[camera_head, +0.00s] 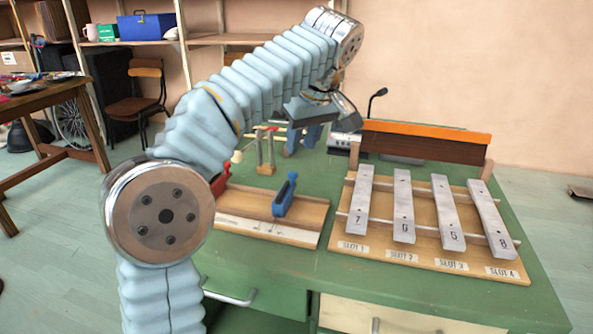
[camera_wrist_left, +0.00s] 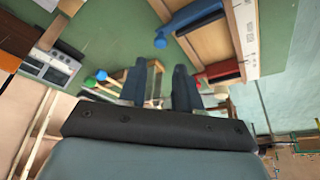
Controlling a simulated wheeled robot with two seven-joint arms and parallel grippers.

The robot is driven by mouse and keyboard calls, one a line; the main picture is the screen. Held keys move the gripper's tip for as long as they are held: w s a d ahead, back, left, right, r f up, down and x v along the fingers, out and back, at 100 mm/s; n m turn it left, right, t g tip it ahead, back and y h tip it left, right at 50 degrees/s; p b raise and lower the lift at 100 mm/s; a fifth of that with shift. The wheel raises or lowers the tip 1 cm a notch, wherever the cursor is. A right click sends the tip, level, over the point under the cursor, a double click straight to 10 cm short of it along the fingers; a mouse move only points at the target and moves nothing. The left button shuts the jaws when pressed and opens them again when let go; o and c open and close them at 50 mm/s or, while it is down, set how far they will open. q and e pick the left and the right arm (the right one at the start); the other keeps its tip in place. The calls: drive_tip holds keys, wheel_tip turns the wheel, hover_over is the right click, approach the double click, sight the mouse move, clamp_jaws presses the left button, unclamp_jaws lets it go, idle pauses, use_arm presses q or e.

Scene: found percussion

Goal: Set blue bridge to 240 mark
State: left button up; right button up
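The blue bridge (camera_head: 285,196) stands on a wooden board (camera_head: 308,210) with a pale marked strip (camera_head: 262,230) along its front; it also shows in the left wrist view (camera_wrist_left: 192,16). The strip's numbers are too small to read, so I cannot tell which mark the bridge is at. A red bridge (camera_head: 219,181) stands to its left on the board, partly behind my arm, and shows in the left wrist view (camera_wrist_left: 222,70). My left gripper (camera_head: 303,138) is above and behind the board, apart from both bridges. Its fingers (camera_wrist_left: 158,88) are open and empty. My right gripper is out of view.
Numbered metal bars (camera_head: 404,205) lie on a slotted wooden frame to the right. Behind are an orange-topped wooden piece (camera_head: 425,135), a microphone (camera_head: 376,96) and a small upright stand (camera_head: 265,150). Mallets with blue and green heads (camera_wrist_left: 101,75) show near the fingers in the left wrist view.

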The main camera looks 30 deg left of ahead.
sight(293, 173)
use_arm(q)
drive_tip(key=b+x, duration=0.1)
drive_tip(key=x, duration=0.7)
drive_tip(key=shift+w+a+f, duration=0.1)
drive_tip(key=shift+a+f, duration=0.05)
drive_tip(key=shift+f, duration=0.2)
drive_tip(key=shift+c, duration=0.4)
clamp_jaws()
